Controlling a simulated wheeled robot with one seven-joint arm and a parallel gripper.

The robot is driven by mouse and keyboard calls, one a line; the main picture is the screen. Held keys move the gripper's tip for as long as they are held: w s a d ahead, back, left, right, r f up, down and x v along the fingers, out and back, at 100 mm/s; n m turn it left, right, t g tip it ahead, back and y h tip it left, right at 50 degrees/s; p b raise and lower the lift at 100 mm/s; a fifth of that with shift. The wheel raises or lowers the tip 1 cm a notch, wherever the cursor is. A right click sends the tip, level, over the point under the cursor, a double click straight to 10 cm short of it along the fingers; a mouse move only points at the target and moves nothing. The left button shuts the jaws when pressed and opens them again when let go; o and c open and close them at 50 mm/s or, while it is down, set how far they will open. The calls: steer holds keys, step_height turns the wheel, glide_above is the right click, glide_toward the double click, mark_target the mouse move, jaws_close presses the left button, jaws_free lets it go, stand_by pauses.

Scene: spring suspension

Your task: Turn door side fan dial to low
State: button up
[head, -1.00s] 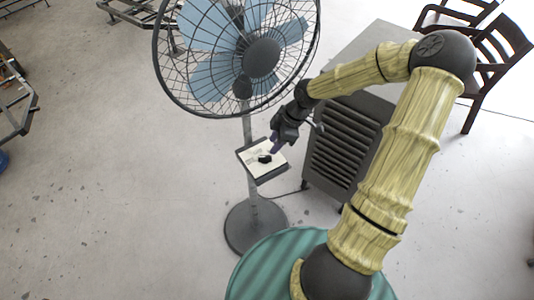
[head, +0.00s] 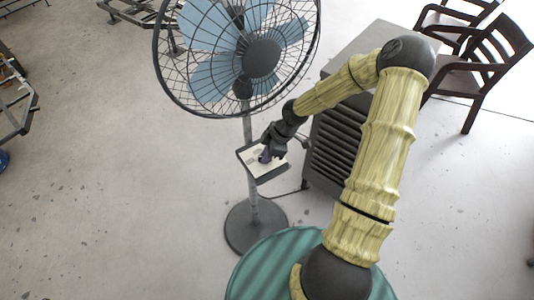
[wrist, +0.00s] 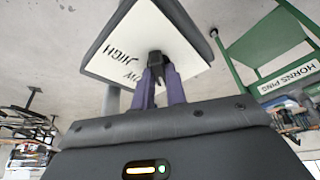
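The fan's dial is a small black knob (wrist: 156,62) on a white control plate (head: 253,155) with a dark rim, on the fan's stand. In the wrist view the plate (wrist: 126,45) shows the word HIGH and a partly hidden word ending in OW, near the knob. My gripper (head: 264,157) is at the plate. In the wrist view its two purple fingers (wrist: 160,75) are close together at the knob, which shows between their tips. They look closed on it, though firm contact is hard to see. In the head view my gripper hides the knob.
The large caged fan head (head: 240,55) is above the plate, and its pole runs down to a round base (head: 254,228). A dark louvered cabinet (head: 335,150) stands right of the plate, close to my arm. Wooden chairs (head: 485,65) are at the far right. The left floor is mostly open.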

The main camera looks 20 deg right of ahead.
jaws_close()
steer(key=shift+m+b, duration=0.4)
steer(key=shift+m, duration=0.1)
steer(key=shift+f+m+t+b, duration=0.1)
steer(key=shift+m+t+b, duration=0.55)
steer(key=shift+m, duration=0.25)
steer(key=m+t+h+b, duration=0.1)
steer(key=m+b, duration=0.1)
steer(key=m, duration=0.1)
steer(key=shift+s+a+m+b, duration=0.1)
steer(key=shift+m+b, duration=0.2)
steer(key=shift+b, duration=0.05)
steer(key=m+t+h+b, duration=0.1)
steer(key=m+b, duration=0.2)
steer(key=shift+a, duration=0.1)
steer(key=shift+m+h+b, duration=0.5)
steer(key=shift+m+b, duration=0.3)
steer(key=shift+m, duration=0.4)
steer(key=o, duration=0.7)
jaws_free()
steer(key=shift+s, duration=0.1)
